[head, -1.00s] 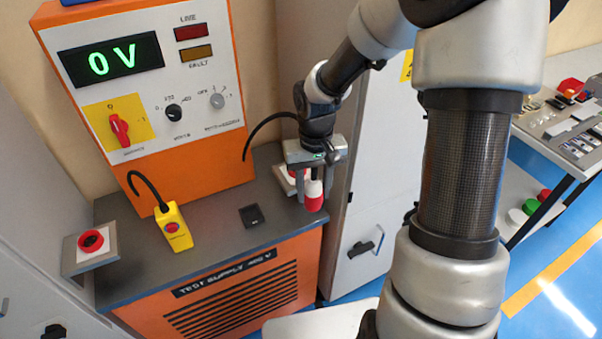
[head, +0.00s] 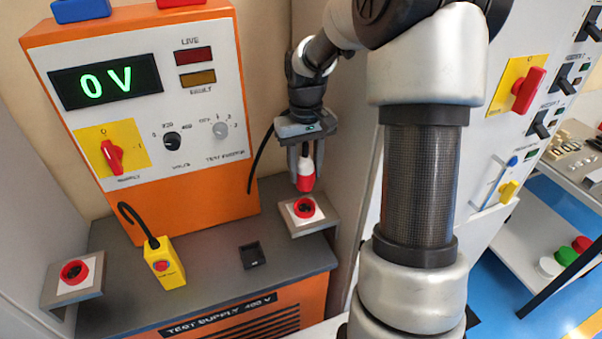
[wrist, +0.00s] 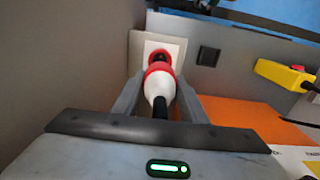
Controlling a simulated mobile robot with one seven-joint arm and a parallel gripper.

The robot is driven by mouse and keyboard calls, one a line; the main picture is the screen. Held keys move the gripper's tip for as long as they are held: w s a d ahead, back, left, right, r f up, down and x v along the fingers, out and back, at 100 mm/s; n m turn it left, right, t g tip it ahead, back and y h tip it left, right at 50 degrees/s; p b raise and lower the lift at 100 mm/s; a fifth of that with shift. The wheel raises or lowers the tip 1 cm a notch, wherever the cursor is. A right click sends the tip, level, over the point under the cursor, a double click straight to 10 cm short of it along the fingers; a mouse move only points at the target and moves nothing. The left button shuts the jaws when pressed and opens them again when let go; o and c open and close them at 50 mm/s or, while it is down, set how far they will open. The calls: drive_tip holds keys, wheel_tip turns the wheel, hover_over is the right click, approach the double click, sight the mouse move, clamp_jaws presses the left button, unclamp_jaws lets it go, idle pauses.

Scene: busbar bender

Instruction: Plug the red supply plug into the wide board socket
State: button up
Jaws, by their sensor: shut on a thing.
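My gripper (head: 305,180) is shut on the red supply plug (head: 306,183), which has a red end and a white body. The plug hangs red end down, in the air above the right red-ringed socket (head: 304,208), with a gap between them. In the wrist view the plug (wrist: 158,86) points toward that socket (wrist: 160,56), and partly covers it. A second red-ringed socket (head: 74,271) sits on a grey board at the left. I cannot tell which socket the task calls the wide board one.
The orange test supply (head: 40,125) reads 0 V behind the grey top. A yellow control box (head: 163,266) with a cable and a small black block (head: 252,255) stand between the sockets. A cabinet with switches (head: 490,130) is to the right.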

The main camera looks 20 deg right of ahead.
sight(305, 144)
idle(0.3)
drive_tip(key=shift+f+b, duration=1.85)
drive_tip(key=shift+f, duration=1.05)
drive_tip(key=shift+s+f+b, duration=0.1)
drive_tip(key=shift+f+b, duration=0.75)
drive_tip(key=shift+f, duration=0.85)
drive_tip(key=o, duration=1.2)
drive_tip(key=shift+o, duration=0.2)
wheel_tip(305, 144, up, 18)
drive_tip(key=shift+f+p, duration=0.25)
drive_tip(key=shift+p, duration=0.55)
drive_tip(key=shift+a, duration=0.1)
